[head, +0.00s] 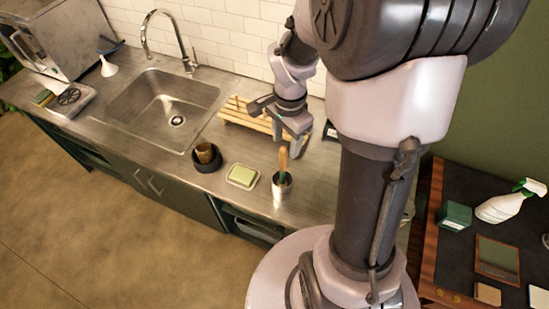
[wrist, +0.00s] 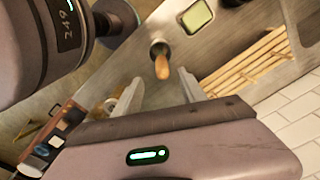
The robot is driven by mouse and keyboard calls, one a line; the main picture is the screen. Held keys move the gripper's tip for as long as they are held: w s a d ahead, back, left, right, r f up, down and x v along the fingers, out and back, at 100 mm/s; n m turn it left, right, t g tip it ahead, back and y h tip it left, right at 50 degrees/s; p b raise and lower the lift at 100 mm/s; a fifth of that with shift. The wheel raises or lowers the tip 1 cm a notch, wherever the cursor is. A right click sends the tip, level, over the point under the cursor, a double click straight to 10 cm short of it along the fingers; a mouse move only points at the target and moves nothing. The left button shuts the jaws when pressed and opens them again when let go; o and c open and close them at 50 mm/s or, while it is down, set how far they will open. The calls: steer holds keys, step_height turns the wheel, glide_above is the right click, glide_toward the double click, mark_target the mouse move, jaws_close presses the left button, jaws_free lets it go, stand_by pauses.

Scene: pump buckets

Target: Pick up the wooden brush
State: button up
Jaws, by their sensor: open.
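A wooden brush handle (head: 283,160) stands nearly upright in a small metal cup (head: 282,188) near the counter's front edge. Something green shows at its lower part, and its lower end is hidden in the cup. In the wrist view the handle (wrist: 161,66) points toward my gripper, with the cup (wrist: 157,46) behind it. My gripper (wrist: 160,86) is open, and the handle appears between its fingers in the picture, with no contact visible. In the head view my gripper (head: 294,136) is just above and behind the handle's top.
A soap dish with a pale green bar (head: 243,176) sits left of the cup. A dark bowl (head: 206,164) holding a brown object is further left. A wooden rack (head: 240,117) lies behind. The sink (head: 165,105) is at left. A side table with a spray bottle (head: 508,207) stands right.

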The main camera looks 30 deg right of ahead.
mark_target(283, 162)
steer(key=f, duration=0.7)
steer(key=f+b, duration=0.1)
steer(key=f, duration=0.2)
steer(key=shift+w+f, duration=0.4)
steer(key=shift+s+a+r, duration=0.1)
steer(key=shift+s, duration=0.05)
steer(key=shift+c, duration=0.9)
jaws_close()
